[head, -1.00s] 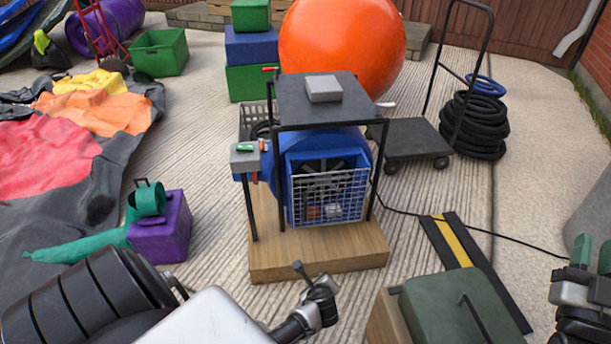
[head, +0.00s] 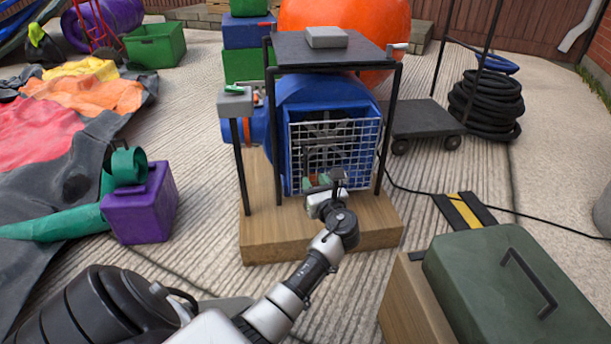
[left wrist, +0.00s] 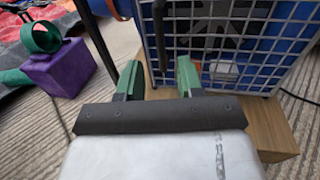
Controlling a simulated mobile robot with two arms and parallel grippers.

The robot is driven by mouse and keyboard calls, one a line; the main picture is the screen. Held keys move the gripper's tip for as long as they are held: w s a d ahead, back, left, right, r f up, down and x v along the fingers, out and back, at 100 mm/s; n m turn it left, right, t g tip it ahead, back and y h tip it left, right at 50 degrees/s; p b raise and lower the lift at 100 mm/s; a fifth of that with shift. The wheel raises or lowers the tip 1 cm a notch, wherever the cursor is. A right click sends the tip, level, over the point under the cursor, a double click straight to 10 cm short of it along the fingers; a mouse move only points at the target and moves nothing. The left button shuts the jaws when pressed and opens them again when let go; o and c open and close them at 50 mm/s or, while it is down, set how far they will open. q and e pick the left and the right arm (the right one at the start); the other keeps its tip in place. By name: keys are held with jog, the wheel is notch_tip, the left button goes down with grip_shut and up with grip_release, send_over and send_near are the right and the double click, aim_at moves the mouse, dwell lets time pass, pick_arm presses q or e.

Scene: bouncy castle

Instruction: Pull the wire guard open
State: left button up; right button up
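The wire guard (head: 350,140) is a pale square grid across the front of the blue blower (head: 315,92). It also shows in the left wrist view (left wrist: 240,45), ahead and to the right. My left gripper (head: 322,182) is at the guard's lower part in the head view. In the left wrist view its green fingers (left wrist: 158,68) are apart, with a dark upright bar (left wrist: 160,30) between and beyond their tips. I cannot tell whether they touch it. My right gripper is out of view.
The blower stands on a wooden base (head: 270,225) under a black frame with a dark top (head: 335,52). A purple box (head: 142,208) is on the left. A green case (head: 495,270) is at front right. A black cable (head: 420,192) runs right.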

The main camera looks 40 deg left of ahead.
aim_at(306, 168)
pick_arm(q)
jog(key=b+x, duration=0.1)
jog(key=x, duration=0.1)
jog(key=b+x, duration=0.1)
jog(key=x, duration=0.1)
jog(key=b+x, duration=0.1)
jog(key=x, duration=0.1)
jog(key=shift+w+a+f, duration=0.1)
jog(key=shift+f, duration=0.2)
jog(key=shift+w+a+r+b, duration=0.15)
jog(key=shift+w+a+b, duration=0.15)
jog(key=shift+a+b, duration=0.2)
grip_shut()
